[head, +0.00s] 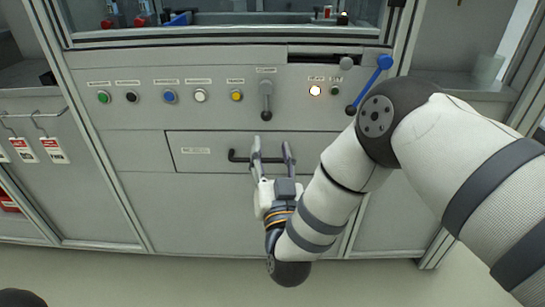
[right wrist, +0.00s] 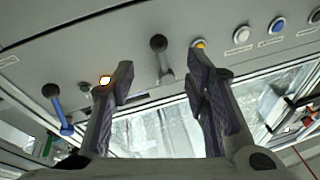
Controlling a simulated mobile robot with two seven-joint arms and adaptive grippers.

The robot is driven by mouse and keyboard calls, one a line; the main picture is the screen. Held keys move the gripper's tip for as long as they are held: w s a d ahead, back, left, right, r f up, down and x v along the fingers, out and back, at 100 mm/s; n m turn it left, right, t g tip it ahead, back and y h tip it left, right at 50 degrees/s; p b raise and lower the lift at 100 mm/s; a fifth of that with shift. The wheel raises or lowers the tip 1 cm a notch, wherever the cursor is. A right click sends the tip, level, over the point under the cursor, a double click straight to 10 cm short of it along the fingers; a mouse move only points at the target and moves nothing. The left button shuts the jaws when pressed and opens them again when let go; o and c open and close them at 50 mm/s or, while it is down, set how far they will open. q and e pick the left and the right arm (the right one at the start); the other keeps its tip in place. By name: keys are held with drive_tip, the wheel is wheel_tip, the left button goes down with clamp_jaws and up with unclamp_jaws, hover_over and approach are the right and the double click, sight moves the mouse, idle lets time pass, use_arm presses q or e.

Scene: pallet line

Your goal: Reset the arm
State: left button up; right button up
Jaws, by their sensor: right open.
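My right arm reaches in from the right in the head view, bent at the elbow. My right gripper (head: 272,152) is open and empty, its two fingers pointing up in front of the drawer handle (head: 238,157). Whether a finger touches the handle cannot be told. In the right wrist view the fingers (right wrist: 163,82) are spread wide, with nothing between them but the panel and the window beyond. My left gripper is out of view.
The grey panel holds a row of buttons, including a lit one (head: 315,91), a grey lever (head: 266,98) above my gripper and a blue lever (head: 371,82) near my forearm. The drawer (head: 200,140) looks shut. Red-and-white tags (head: 54,150) hang at left. Floor shows below.

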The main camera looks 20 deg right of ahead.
drive_tip(key=shift+v, duration=1.15)
